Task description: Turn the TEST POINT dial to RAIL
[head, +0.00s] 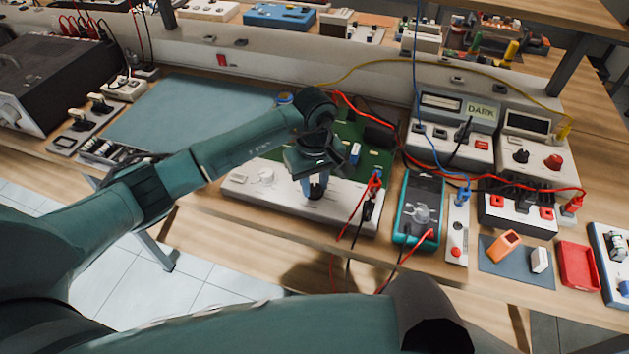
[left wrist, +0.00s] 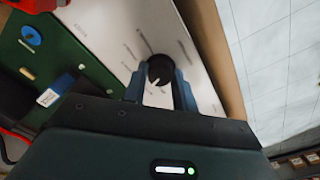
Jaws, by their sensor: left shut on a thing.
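The TEST POINT dial (left wrist: 160,70) is a black round knob with a white pointer on a pale panel (left wrist: 120,45), with small labels around it too blurred to read. My left gripper (left wrist: 159,88) is shut on this dial, with one blue finger on each side of it. In the head view my left gripper (head: 313,190) points down onto the front panel (head: 345,208) of the green board and mostly hides the dial. My right gripper is not in view.
A green circuit board (head: 374,155) lies behind the panel. A teal multimeter (head: 418,210) with red and black leads stands to the right. Bench instruments (head: 455,125) stand behind it. A blue-grey mat (head: 190,112) on the left is mostly clear.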

